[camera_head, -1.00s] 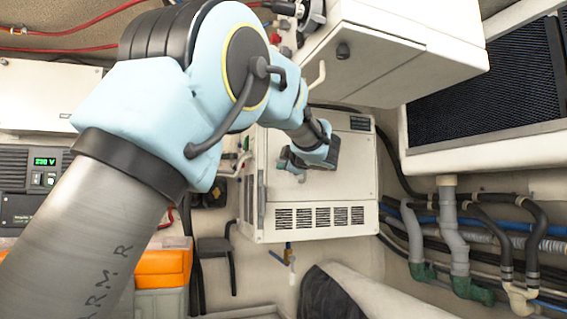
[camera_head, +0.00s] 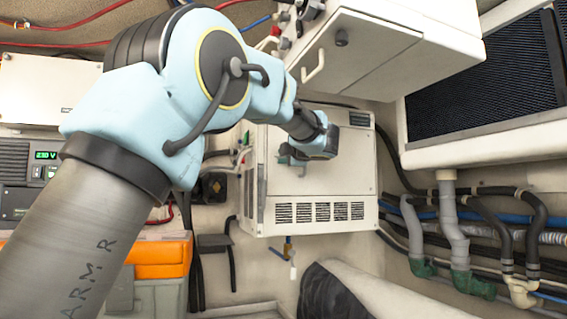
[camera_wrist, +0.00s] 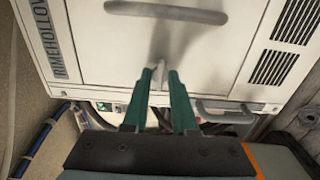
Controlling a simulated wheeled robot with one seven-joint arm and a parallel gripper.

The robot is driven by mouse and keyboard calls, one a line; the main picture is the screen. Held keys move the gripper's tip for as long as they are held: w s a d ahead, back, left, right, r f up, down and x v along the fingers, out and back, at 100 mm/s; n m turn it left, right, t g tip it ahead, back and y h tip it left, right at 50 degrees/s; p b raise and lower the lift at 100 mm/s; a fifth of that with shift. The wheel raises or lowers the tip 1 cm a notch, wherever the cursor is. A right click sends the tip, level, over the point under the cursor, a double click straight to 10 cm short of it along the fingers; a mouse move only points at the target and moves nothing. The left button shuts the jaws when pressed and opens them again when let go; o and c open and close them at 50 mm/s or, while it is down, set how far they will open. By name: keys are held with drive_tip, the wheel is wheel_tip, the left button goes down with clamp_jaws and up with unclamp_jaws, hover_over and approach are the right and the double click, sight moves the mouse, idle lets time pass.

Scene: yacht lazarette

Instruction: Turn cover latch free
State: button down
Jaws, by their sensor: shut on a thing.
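The white cover box (camera_head: 310,185) hangs on the wall in the middle of the head view, with vent slots along its lower front. My gripper (camera_head: 287,160) is at its front face, partly hidden by my wrist. In the wrist view, the two green fingers of my gripper (camera_wrist: 160,82) are closed around a small light-grey latch (camera_wrist: 160,76) near the edge of the white panel (camera_wrist: 110,60). The fingers cover part of the latch, so its exact angle is hard to tell. A grey bar handle (camera_wrist: 165,12) is on the panel beyond it.
A white cabinet (camera_head: 370,50) overhangs above the box, close to my arm. Grey and black pipes (camera_head: 455,225) run at the right. An orange case (camera_head: 160,258) stands at the lower left. A small valve (camera_head: 288,250) hangs under the box.

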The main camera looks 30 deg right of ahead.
drive_tip(key=c, duration=0.7)
unclamp_jaws()
drive_tip(key=s+a+b, duration=0.1)
drive_tip(key=s+b, duration=0.2)
drive_tip(key=s, duration=0.7)
drive_tip(key=shift+s+a, duration=0.15)
drive_tip(key=shift+s, duration=0.25)
